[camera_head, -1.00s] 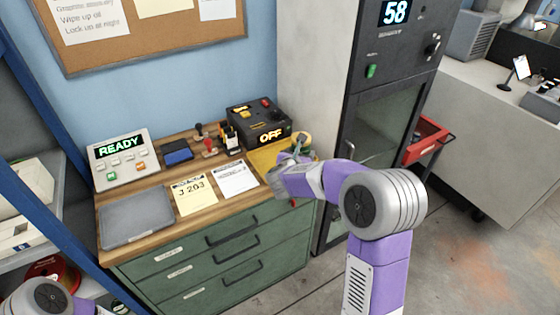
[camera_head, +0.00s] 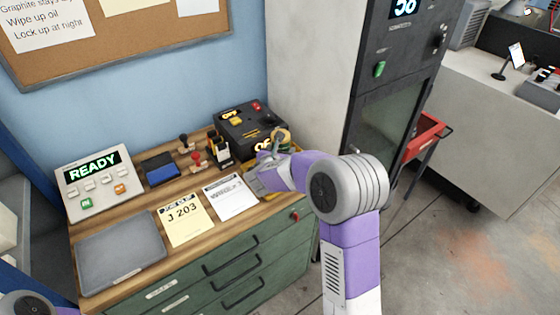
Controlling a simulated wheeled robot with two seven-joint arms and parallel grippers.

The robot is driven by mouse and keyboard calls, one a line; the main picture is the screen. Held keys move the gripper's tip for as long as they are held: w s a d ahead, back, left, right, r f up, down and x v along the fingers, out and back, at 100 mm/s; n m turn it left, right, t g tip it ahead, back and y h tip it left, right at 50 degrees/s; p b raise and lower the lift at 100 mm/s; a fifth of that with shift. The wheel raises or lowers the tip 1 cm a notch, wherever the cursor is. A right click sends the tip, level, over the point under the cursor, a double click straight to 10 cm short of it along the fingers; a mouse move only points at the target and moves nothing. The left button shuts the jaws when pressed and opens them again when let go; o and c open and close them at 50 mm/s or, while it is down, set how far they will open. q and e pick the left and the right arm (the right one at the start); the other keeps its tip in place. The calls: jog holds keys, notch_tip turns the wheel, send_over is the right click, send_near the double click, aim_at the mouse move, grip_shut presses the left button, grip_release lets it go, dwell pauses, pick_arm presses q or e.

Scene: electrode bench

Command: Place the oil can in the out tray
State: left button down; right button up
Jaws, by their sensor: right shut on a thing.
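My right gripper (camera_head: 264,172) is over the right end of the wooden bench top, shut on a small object. A small brass and green object (camera_head: 282,137), which looks like the oil can, shows just behind it; most of it is hidden by the gripper and wrist. A yellow tray (camera_head: 268,196) lies under the gripper, mostly covered by my arm. A flat grey tray (camera_head: 120,250) lies empty at the front left of the bench. I cannot read a label on either tray. Only a piece of my left arm shows at the bottom left; its gripper is out of view.
A READY panel (camera_head: 94,180), a blue pad (camera_head: 161,167), stamps (camera_head: 196,160) and a black control box (camera_head: 240,128) stand along the back of the bench. A yellow slip (camera_head: 184,220) and a white sheet (camera_head: 230,195) lie between the trays. A tall dark cabinet (camera_head: 385,110) stands to the right.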

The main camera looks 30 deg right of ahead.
jog(key=shift+f+b, duration=0.3)
jog(key=shift+f, duration=1.25)
jog(key=o, duration=1.4)
jog(key=shift+f, duration=0.15)
jog(key=v, duration=1.2)
jog(key=shift+p, duration=0.4)
